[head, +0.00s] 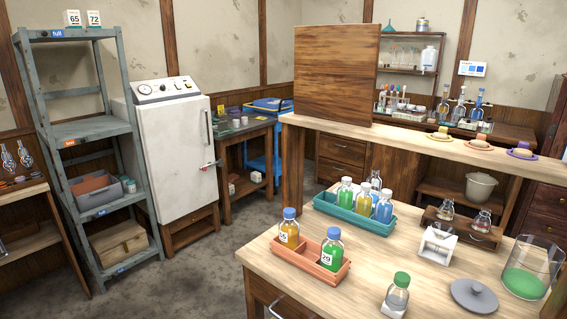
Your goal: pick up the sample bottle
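Several capped bottles stand on the near wooden table, and I cannot tell which one is the sample bottle. A small clear bottle with a green cap (398,298) and greyish contents stands alone near the front edge. An orange tray (283,255) holds a blue-capped orange bottle (289,232) and a blue-capped green bottle (331,252), both with number labels. Neither of my grippers is in view.
A grey lid (474,295) and a glass jar of green material (525,281) stand right of the green-capped bottle. A white stand (437,245) is behind it. A raised shelf (420,141) with a wooden panel (336,75) crosses the table's back. Floor at left is free.

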